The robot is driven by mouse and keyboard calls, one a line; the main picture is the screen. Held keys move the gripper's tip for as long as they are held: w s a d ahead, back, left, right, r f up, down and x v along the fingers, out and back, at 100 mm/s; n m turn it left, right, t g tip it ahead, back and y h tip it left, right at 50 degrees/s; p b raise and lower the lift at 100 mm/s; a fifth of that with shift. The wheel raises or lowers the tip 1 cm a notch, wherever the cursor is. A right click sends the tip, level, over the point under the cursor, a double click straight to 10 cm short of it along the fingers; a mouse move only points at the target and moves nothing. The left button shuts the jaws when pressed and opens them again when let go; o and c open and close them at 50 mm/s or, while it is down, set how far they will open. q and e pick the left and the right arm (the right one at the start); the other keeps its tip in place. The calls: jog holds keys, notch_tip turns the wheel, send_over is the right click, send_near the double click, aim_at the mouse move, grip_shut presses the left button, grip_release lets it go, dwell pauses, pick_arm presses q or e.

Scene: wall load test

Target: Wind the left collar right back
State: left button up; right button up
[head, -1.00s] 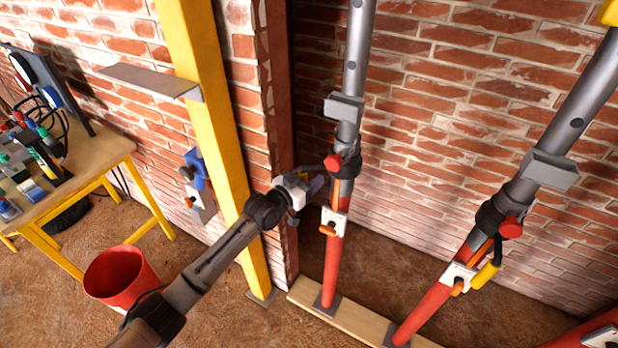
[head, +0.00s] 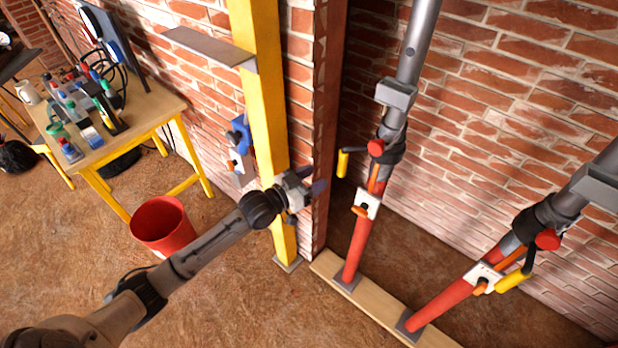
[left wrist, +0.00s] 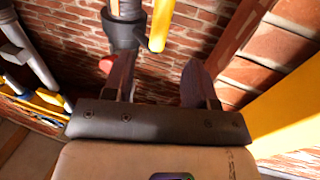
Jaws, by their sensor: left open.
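The left prop has a grey upper tube and a red lower tube (head: 357,246). Its black left collar (head: 390,152) has a red knob (head: 375,147) and a crank with a yellow handle (head: 342,163) sticking out to the left. My left gripper (head: 318,187) is open and empty, left of the prop and just below the yellow handle, apart from it. In the left wrist view the dark fingers (left wrist: 158,82) are spread. Beyond them are the collar (left wrist: 125,32), the yellow handle (left wrist: 160,25) and the red knob (left wrist: 106,64). My right gripper is not in view.
A second prop with a black collar (head: 537,215) and yellow handle (head: 514,283) stands to the right. Both props stand on a wooden plank (head: 330,268). A yellow post (head: 262,100) and brick pier edge stand close by my left gripper. A red bucket (head: 163,228) and workbench (head: 160,108) are at left.

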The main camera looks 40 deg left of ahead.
pick_arm(q)
jog(key=shift+s+a, duration=0.15)
jog(key=shift+s, duration=0.4)
jog(key=shift+c, duration=0.8)
jog(key=s+d+f, duration=0.1)
jog(key=d, duration=0.1)
jog(key=s+d+f+n+p, duration=0.1)
jog(key=d, duration=0.1)
jog(key=d+f+n+p, duration=0.1)
jog(key=d, duration=0.1)
jog(key=shift+s+d+f, duration=0.1)
jog(key=shift+s+f, duration=0.05)
jog(key=shift+s, duration=0.25)
jog(key=c, duration=0.6)
jog(key=shift+m+y, duration=0.6)
jog(key=shift+m, duration=0.1)
jog(key=d, duration=0.1)
jog(key=s+d, duration=0.1)
jog(key=d, duration=0.1)
jog(key=s+d+r, duration=0.1)
jog(key=d, duration=0.1)
jog(key=shift+p, duration=0.4)
grip_shut()
jog(key=m+y, duration=0.7)
jog(key=m, duration=0.6)
send_near(341, 162)
jog(key=b+x, duration=0.2)
jog(key=x, duration=0.5)
jog(key=shift+w, duration=0.25)
